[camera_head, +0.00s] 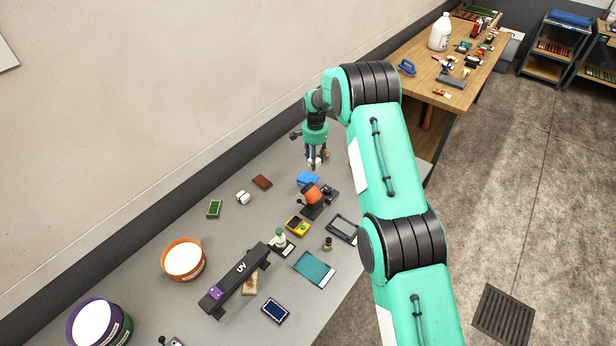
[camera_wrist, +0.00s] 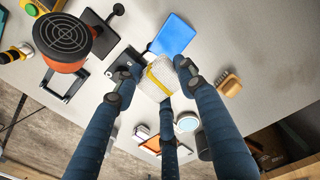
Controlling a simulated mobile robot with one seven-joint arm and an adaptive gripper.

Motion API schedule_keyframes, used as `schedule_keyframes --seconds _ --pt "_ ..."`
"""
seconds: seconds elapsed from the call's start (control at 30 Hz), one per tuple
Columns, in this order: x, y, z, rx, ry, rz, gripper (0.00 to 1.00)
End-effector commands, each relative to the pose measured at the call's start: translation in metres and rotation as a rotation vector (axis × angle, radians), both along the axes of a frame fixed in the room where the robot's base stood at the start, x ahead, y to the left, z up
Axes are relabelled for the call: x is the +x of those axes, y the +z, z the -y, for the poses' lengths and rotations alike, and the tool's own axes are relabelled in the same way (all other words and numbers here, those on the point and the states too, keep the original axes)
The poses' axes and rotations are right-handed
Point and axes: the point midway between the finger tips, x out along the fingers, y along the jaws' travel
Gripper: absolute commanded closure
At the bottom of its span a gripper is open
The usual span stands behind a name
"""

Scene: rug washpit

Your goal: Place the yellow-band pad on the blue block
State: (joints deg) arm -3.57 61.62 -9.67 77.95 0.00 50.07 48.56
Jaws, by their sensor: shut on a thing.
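The yellow-band pad (camera_wrist: 160,73), whitish with a yellow stripe, is between the fingers of my gripper (camera_wrist: 154,88) in the wrist view. My gripper is shut on it. The blue block (camera_wrist: 172,36) lies flat on the grey bench just beyond the pad in the wrist view, beside it in the picture. In the head view my gripper (camera_head: 315,163) points down just above and behind the blue block (camera_head: 308,178). The pad is too small to make out clearly there. The gap between pad and block cannot be judged.
An orange-and-black round device (camera_wrist: 62,40) stands close to the blue block; in the head view it is in front of it (camera_head: 313,195). A wooden brush (camera_wrist: 229,83) lies to the right in the wrist view.

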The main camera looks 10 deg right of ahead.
Motion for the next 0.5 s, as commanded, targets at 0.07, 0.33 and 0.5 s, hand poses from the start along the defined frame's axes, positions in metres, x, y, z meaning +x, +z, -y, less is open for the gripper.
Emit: schedule_keyframes --seconds 0.07,0.33,0.5 --pt "0.0017 0.002 -0.0027 0.0 0.0 0.001 0.78" --pt "0.0017 0.0016 -0.0033 0.0 0.0 0.0 0.78" --pt "0.0013 -0.0021 -0.003 0.0 0.0 0.0 0.78"
